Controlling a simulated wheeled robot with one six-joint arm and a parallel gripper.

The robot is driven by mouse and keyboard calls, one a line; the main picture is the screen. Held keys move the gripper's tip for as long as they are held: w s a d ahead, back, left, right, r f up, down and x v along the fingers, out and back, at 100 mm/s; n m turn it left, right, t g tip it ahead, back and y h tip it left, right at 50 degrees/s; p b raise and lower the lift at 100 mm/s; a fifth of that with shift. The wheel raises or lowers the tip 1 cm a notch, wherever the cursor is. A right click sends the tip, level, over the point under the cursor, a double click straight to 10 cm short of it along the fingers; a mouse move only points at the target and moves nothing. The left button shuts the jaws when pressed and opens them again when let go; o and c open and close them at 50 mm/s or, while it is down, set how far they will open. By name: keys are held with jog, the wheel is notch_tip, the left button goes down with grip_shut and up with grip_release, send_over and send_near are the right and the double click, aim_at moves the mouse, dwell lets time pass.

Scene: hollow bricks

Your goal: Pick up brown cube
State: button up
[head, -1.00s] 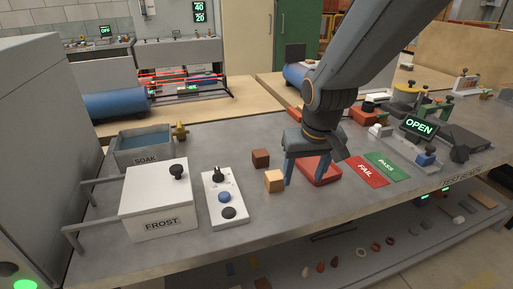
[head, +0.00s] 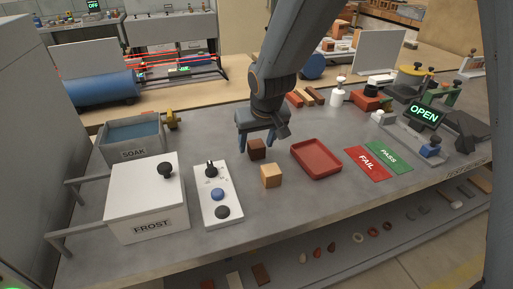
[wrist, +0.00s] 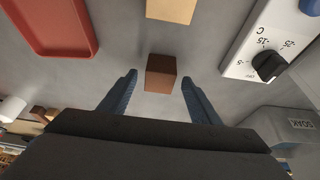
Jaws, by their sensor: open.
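The dark brown cube (head: 257,149) stands on the grey bench, behind a lighter tan cube (head: 270,176). My gripper (head: 257,145) is open and empty above the brown cube, its blue fingers pointing down. In the wrist view the brown cube (wrist: 160,73) lies between the lines of the two fingertips (wrist: 159,82), a little beyond them. I see no contact between the fingers and the cube. The tan cube (wrist: 171,10) lies farther out at the top edge of the wrist view.
A red tray (head: 318,158) lies right of the cubes, with FAIL (head: 367,162) and PASS (head: 389,155) mats beyond. A control panel (head: 217,195), the white FROST box (head: 147,197) and the SOAK basin (head: 133,141) stand to the left.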

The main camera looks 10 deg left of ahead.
jog(key=shift+x, duration=0.85)
jog(key=c, duration=1.2)
